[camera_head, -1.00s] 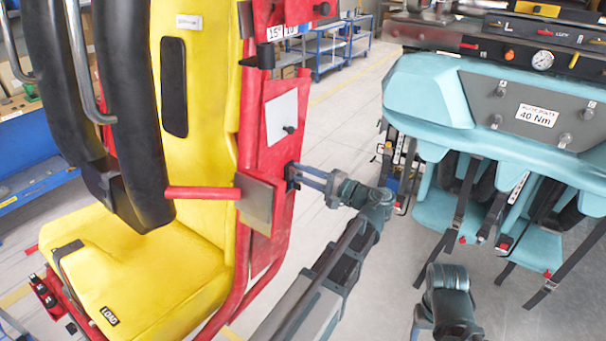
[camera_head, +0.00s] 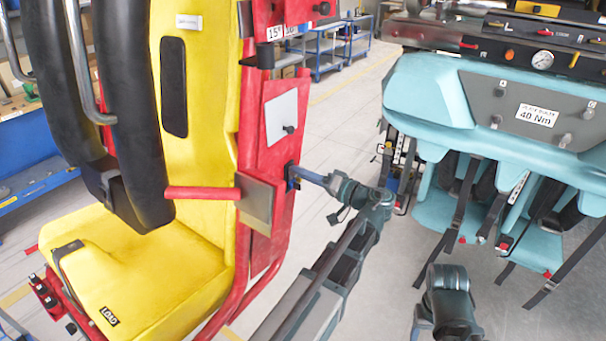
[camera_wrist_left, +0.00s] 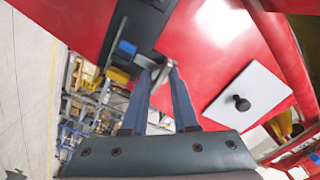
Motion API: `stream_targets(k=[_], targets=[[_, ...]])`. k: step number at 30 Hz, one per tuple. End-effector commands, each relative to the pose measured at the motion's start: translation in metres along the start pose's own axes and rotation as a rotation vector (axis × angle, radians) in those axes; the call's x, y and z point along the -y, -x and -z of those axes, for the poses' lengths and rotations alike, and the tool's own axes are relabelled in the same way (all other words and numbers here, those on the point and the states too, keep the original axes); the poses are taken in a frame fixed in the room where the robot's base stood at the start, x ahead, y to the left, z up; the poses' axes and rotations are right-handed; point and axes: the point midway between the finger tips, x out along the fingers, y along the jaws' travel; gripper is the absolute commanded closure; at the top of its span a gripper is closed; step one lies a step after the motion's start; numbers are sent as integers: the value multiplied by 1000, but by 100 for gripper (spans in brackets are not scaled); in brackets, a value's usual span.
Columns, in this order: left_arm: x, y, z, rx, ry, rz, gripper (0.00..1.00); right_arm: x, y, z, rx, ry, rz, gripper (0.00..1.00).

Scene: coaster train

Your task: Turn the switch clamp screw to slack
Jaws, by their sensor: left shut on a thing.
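My left gripper (camera_head: 297,174) is at the right edge of the red side panel (camera_head: 277,120) of the yellow seat. Its blue fingers reach a small dark fitting on that edge. In the left wrist view, the fingertips of the gripper (camera_wrist_left: 156,72) are closed on a small grey piece, taken to be the clamp screw (camera_wrist_left: 147,62), beside a black switch bracket (camera_wrist_left: 133,30). The fingers hide part of the screw, so its turn position cannot be read. My right gripper is out of view; only a dark arm link shows low in the head view.
A white plate with a black knob (camera_wrist_left: 242,103) is beside the fingers on the red panel. A red bar (camera_head: 203,193) and grey plate stick out from the seat's side. A teal seat unit (camera_head: 430,90) stands at the right. Open floor is between.

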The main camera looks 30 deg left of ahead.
Motion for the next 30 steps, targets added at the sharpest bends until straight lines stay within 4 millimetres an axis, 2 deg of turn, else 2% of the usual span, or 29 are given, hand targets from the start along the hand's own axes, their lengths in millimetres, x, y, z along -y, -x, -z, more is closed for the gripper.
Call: stream_targets(k=[9,21,22,27,30], targets=[[1,0,0,-2,66,3,100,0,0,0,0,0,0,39],[1,0,0,0,71,1,100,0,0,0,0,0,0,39],[1,0,0,0,71,1,70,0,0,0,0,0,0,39],[0,0,0,0,69,1,40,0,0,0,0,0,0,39],[0,0,0,0,68,0,40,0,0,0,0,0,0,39]])
